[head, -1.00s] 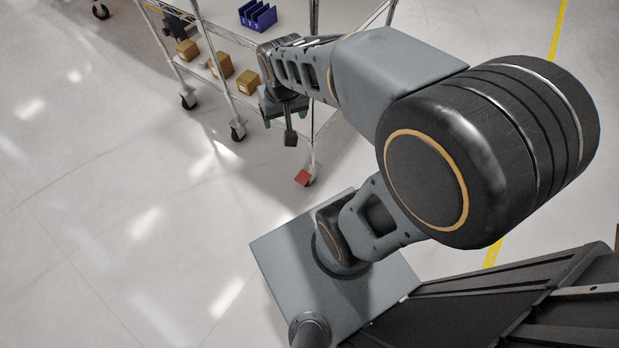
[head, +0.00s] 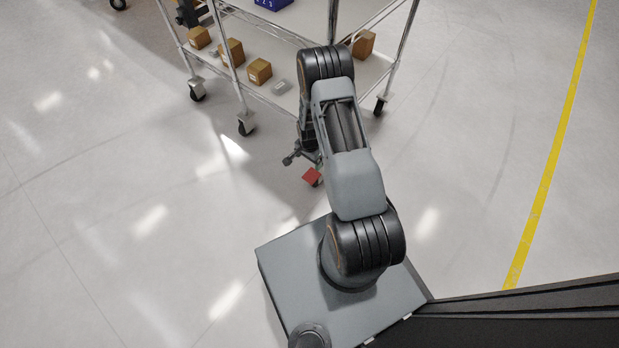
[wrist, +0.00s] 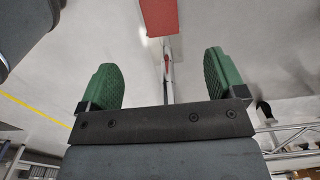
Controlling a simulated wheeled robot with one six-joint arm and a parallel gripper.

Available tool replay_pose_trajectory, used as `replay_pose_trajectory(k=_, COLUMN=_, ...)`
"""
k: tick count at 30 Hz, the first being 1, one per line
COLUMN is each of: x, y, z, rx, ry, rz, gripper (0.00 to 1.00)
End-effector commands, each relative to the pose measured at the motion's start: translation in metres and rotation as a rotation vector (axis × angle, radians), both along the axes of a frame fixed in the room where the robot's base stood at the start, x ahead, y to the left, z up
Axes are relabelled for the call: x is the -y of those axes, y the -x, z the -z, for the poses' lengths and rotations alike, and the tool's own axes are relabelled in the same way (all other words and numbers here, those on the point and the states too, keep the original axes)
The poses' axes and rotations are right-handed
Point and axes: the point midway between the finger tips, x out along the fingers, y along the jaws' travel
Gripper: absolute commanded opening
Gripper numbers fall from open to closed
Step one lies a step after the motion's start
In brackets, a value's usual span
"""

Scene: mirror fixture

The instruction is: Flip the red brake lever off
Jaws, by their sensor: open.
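The red brake lever (head: 311,176) is a small flat red tab low at the near corner caster of the wire cart. The caster itself is mostly hidden behind the lever and my arm. My gripper (head: 318,162) is low, right by the lever in the head view, and partly hidden by my own arm. In the wrist view my gripper (wrist: 163,75) has its two green fingers wide apart with nothing between them touching either one. The red lever (wrist: 159,16) shows there at the top centre, beyond the fingertips and roughly midway between them. I cannot see contact.
The wire cart (head: 233,77) stands on casters, with cardboard boxes (head: 260,71) on its lower shelf and a blue bin (head: 272,3) higher up. A cart post rises close to my gripper. The floor (head: 120,210) to the left is clear. A yellow line (head: 552,160) runs at the right.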

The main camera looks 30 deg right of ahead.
Motion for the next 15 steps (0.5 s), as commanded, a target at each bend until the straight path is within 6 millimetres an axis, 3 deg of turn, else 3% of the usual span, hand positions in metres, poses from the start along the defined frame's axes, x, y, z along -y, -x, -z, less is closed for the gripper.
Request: replay_pose_trajectory(k=15, x=0.000, y=0.001, z=0.097, rx=-0.003, ry=-0.001, rz=0.005, gripper=0.89)
